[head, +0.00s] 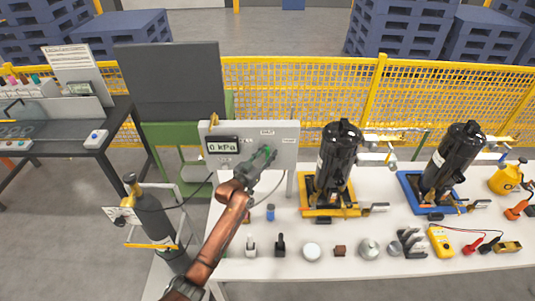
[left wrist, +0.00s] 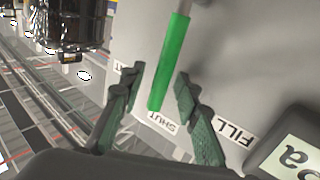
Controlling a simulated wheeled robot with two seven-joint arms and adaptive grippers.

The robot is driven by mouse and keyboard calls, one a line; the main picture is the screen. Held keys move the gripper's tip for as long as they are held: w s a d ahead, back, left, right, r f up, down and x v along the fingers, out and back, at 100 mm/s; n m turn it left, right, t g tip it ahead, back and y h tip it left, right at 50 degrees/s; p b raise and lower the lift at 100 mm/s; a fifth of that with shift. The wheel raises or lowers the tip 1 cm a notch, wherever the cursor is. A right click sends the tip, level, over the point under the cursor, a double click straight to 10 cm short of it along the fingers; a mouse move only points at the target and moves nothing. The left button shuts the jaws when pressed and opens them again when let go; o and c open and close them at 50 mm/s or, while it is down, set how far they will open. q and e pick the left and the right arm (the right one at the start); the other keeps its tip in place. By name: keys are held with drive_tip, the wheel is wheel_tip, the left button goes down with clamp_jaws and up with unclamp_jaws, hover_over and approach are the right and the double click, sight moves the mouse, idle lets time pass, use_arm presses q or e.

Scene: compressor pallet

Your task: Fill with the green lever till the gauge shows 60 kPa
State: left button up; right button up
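The gauge (head: 222,145) is on the grey panel (head: 284,131) and reads 0 kPa. My left gripper (head: 264,158) is in front of the panel, at the lever. In the left wrist view the green lever (left wrist: 171,60) is a long bar whose free end points at the SHUT label. The FILL label (left wrist: 235,132) is to its right; another label at left is partly hidden by a finger. My left gripper (left wrist: 160,90) is open, one finger on each side of the lever's end, with gaps showing. My right gripper is not in view.
A black compressor on an orange base (head: 330,212) stands right of the panel, another on a blue base (head: 411,184) farther right. Small parts and a yellow multimeter (head: 440,242) line the white table's front. A gas cylinder (head: 158,215) stands at left.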

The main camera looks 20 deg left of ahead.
use_arm(q)
drive_tip(key=shift+c, duration=0.2)
clamp_jaws()
idle(0.4)
